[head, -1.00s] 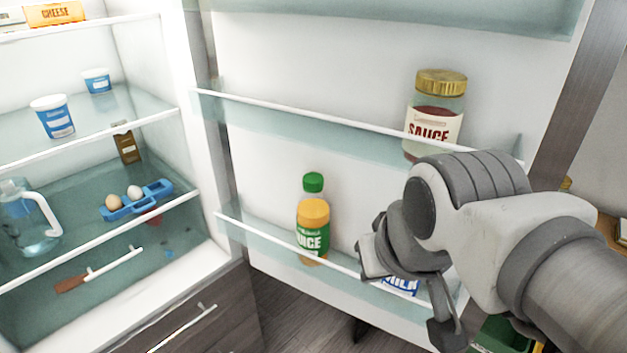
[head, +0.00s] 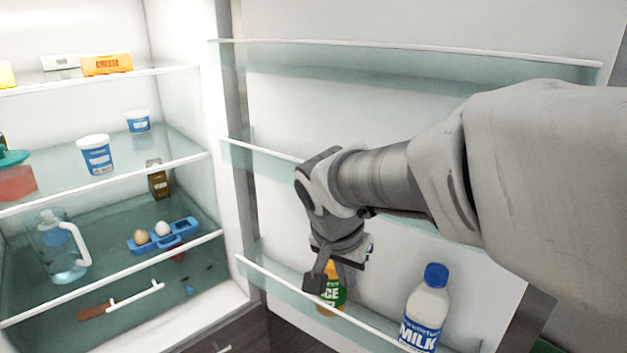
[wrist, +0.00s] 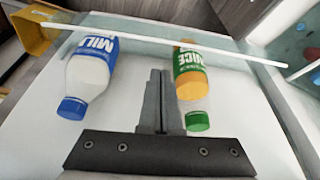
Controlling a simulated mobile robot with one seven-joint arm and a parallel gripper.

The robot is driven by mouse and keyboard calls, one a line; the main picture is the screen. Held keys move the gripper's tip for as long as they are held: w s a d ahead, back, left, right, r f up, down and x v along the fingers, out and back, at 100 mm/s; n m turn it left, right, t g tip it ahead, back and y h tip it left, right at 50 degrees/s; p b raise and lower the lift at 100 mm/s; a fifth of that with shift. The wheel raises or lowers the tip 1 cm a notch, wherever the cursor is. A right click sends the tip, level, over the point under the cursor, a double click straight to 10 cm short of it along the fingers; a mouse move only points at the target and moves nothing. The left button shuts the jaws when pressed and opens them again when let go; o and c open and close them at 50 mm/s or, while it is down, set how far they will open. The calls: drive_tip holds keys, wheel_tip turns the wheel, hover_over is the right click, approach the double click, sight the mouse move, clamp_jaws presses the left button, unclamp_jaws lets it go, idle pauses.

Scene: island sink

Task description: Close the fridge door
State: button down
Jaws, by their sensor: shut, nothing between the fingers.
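The fridge door (head: 420,115) stands open, its white inner face and glass shelves filling the right side of the head view. It also fills much of the wrist view (wrist: 225,145). The fridge interior (head: 185,100) is exposed at the left. My gripper (head: 335,262) is in front of the inner door face, near the lower door shelf, and is shut and empty. Its closed fingers show in the wrist view (wrist: 158,85), between the milk bottle (wrist: 90,70) and the juice bottle (wrist: 189,80). I cannot tell whether it touches the door.
The lower door shelf (head: 285,285) holds the milk and juice; my gripper partly hides the juice in the head view. Fridge shelves hold a jug (head: 58,245), blue egg holder (head: 175,235) and tubs (head: 96,153). A drawer front (head: 235,338) is below.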

drive_tip(key=shift+m+g, duration=0.3)
drive_tip(key=shift+m, duration=0.2)
drive_tip(key=x, duration=0.8)
drive_tip(key=w+x, duration=0.1)
drive_tip(key=x, duration=0.4)
drive_tip(key=shift+a+r, duration=0.15)
drive_tip(key=shift+a, duration=0.25)
drive_tip(key=shift+b, duration=0.35)
